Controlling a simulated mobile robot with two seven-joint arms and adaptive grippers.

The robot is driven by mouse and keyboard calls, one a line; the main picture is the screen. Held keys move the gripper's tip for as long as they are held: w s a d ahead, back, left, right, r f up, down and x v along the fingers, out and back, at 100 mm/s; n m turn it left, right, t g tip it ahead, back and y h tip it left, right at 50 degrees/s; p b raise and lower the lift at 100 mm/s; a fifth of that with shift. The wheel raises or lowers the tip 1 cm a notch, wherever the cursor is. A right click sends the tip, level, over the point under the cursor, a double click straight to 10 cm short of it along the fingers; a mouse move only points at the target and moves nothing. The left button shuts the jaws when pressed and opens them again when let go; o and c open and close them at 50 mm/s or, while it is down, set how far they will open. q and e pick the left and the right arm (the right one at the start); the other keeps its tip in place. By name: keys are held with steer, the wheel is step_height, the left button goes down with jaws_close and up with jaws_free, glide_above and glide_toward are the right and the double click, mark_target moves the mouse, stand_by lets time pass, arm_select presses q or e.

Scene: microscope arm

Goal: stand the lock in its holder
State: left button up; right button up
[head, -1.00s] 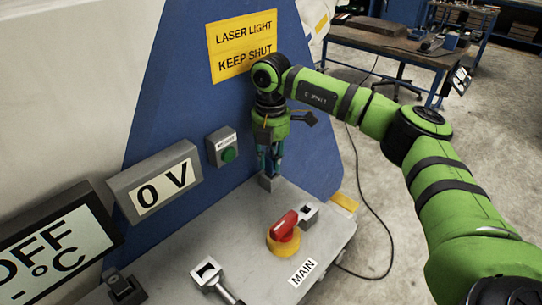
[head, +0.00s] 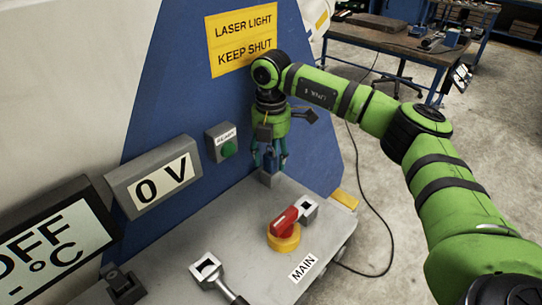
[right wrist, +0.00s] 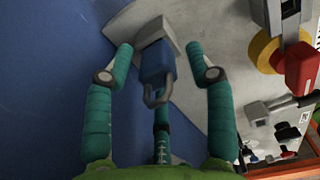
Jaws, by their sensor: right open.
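The lock is a blue padlock (right wrist: 154,64) with a grey shackle. In the right wrist view its body sits at the grey holder (right wrist: 158,24), with the shackle pointing back toward my gripper. In the head view the holder (head: 267,179) is a small grey block on the panel top near the blue wall, and the lock (head: 270,157) shows as a narrow blue shape above it, shackle up. My right gripper (head: 270,158) is open, pointing down with its green fingers on both sides of the lock, apart from it. The lock's lower end is hard to see. My left gripper is not in view.
A red and yellow rotary switch (head: 284,228) stands in front of the holder, with a grey bracket (head: 309,211) beside it. A grey square-ended lever (head: 207,271) lies front left. The 0 V display (head: 155,182) and green button box (head: 222,143) are on the wall.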

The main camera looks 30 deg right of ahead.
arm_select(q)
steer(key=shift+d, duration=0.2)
arm_select(e)
step_height(320, 180, up, 12)
steer(key=shift+f, duration=0.25)
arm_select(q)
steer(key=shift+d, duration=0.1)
